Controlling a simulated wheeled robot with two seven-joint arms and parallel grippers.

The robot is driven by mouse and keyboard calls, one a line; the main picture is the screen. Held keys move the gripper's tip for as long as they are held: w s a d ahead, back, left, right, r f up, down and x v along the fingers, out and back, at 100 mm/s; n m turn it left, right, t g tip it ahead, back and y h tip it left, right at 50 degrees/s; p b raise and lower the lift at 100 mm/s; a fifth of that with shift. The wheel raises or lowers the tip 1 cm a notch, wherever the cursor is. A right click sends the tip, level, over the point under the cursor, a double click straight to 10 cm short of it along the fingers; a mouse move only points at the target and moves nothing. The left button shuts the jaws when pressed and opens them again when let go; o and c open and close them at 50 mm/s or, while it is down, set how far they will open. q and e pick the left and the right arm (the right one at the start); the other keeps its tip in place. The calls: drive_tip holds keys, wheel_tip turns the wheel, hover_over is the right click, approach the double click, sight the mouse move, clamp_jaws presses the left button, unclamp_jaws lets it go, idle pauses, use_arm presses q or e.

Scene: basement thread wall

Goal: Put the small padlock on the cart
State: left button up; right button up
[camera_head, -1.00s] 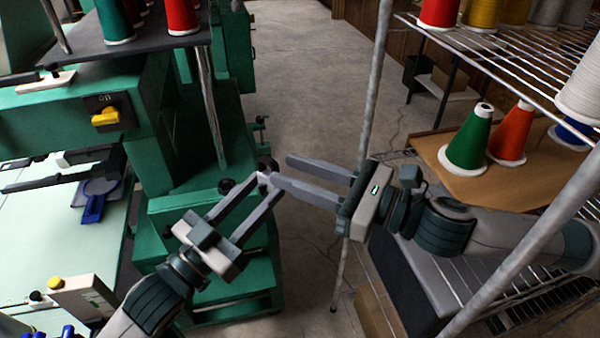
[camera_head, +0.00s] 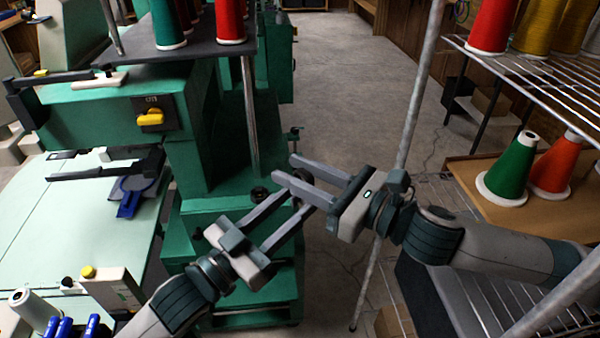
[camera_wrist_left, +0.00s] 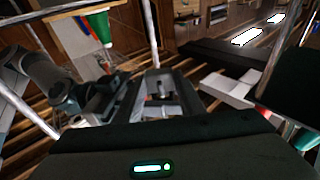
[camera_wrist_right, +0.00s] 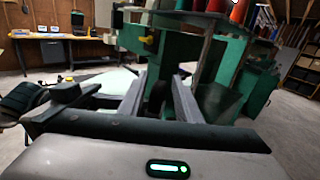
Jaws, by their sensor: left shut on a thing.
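My left gripper (camera_head: 300,198) is shut on a small dark thing (camera_head: 303,178), which looks like the small padlock; its shape is partly hidden by the fingers. In the left wrist view a dark piece (camera_wrist_left: 160,89) shows between the fingers. My right gripper (camera_head: 284,167) is open, its fingers reaching around the dark thing from the right. That thing also shows between its fingers in the right wrist view (camera_wrist_right: 157,96); I cannot tell whether they touch it. I cannot tell surely which thing is the cart; a wire-shelf rack (camera_head: 510,72) stands at the right.
A green machine (camera_head: 105,105) with a yellow switch and a pale table (camera_head: 50,220) stand at the left. Thread cones stand on the rack and on a brown board (camera_head: 465,172). A metal pole (camera_head: 418,90) rises near my right arm. Clear floor (camera_head: 345,75) lies behind.

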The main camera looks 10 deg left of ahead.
clamp_jaws()
use_arm(q)
drive_tip(key=o, duration=1.2)
drive_tip(key=shift+v, duration=3.75)
drive_tip(key=shift+f, duration=0.1)
